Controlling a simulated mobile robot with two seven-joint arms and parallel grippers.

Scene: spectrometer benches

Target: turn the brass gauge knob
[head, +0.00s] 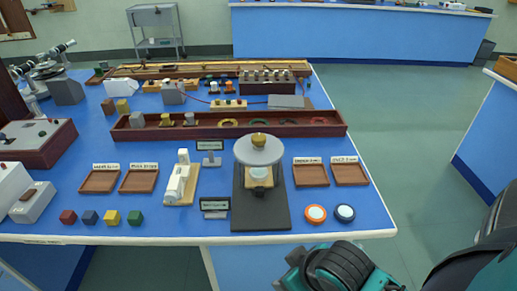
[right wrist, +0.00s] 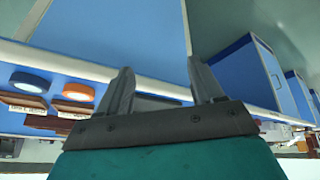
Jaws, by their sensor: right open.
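The brass gauge knob (head: 258,138) sits on top of a round pale grey disc (head: 259,151). The disc is part of a gauge on a dark base plate (head: 260,212) near the front edge of the blue bench. My right gripper (right wrist: 163,88) shows in the right wrist view with its two fingers apart and nothing between them. In the head view part of my right arm is at the bottom, in front of the bench edge and away from the knob. The knob does not show in the right wrist view. My left gripper is not in view.
A long wooden tray (head: 290,132) lies behind. Small wooden trays (head: 310,174) flank the gauge. Open floor lies right of the bench.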

